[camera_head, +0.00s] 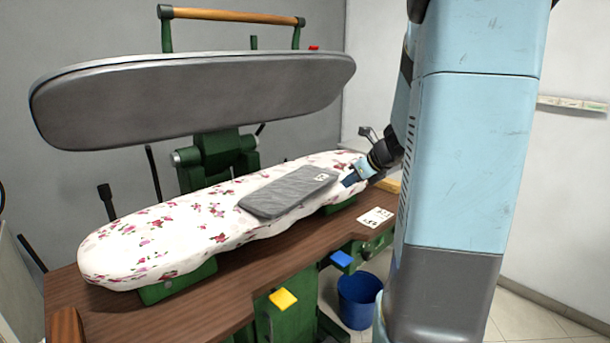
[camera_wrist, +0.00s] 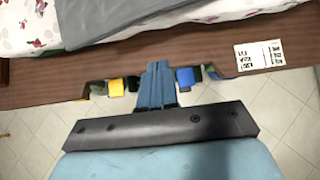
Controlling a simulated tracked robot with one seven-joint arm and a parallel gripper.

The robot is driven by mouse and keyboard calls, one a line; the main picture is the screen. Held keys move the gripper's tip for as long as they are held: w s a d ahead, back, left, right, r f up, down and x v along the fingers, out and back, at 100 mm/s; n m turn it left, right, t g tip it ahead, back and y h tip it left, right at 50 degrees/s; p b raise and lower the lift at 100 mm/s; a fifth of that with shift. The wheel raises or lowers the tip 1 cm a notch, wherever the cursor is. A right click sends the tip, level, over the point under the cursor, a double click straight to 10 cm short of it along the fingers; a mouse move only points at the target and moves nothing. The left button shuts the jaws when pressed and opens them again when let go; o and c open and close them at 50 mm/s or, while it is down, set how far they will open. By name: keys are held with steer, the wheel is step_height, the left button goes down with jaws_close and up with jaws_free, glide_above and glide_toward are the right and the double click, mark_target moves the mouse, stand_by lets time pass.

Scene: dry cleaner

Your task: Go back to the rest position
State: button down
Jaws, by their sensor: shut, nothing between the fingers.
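My gripper (camera_head: 352,178) is at the right end of the padded pressing board, close to the grey folded cloth; I cannot tell from the head view whether it touches the board. In the wrist view my gripper (camera_wrist: 158,72) has its two blue fingers together, with nothing between them. The pressing board (camera_head: 150,240) has a white cover with red flowers. The grey cloth (camera_head: 288,192) lies flat on it and also shows at the top of the wrist view (camera_wrist: 130,15).
The press's grey upper plate (camera_head: 190,95) is raised above the board, with a wooden handle (camera_head: 235,16). A brown table (camera_head: 210,300) lies under the board. Yellow (camera_head: 283,299) and blue (camera_head: 341,258) pedals or pads sit at its front. A blue bin (camera_head: 358,300) stands on the floor.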

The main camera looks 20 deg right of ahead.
steer(key=s+a+r+n+g, duration=0.1)
steer(key=s+a+r+n, duration=0.2)
steer(key=s+a+n, duration=0.35)
steer(key=s+a+r+n+g, duration=0.1)
steer(key=s+a+r+n, duration=0.3)
steer(key=a+n, duration=0.55)
steer(key=s+a+r+n+h, duration=0.2)
steer(key=s+a+n+h, duration=0.1)
steer(key=s+n, duration=1.1)
steer(key=shift+n+g, duration=0.4)
steer(key=shift+n, duration=0.6)
steer(key=shift+a, duration=0.1)
